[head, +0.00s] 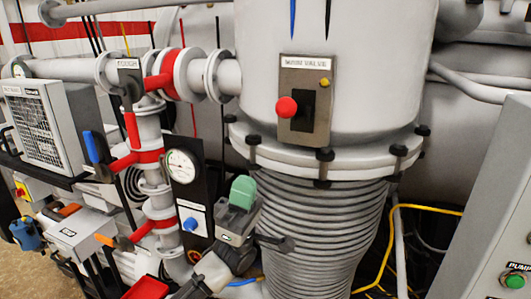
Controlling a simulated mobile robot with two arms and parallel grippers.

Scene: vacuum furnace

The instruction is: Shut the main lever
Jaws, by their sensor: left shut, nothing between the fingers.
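The main lever (286,107) shows as a round red knob at the left side of a dark slot. It is on the brown-grey main valve plate (293,73), fixed to the front of the large pale cylinder. A small yellow button or lamp is at the plate's upper right. My left gripper (280,243) is shut and empty, low in front of the ribbed column. It is well below the plate and apart from the lever. My right gripper is not in view.
A grey and green fitting (238,210) is close to my left gripper. Pipes with red bands, a round gauge (181,166) and a blue knob (190,224) crowd the left. A grey cabinet (500,210) stands at right. The space before the main valve plate is clear.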

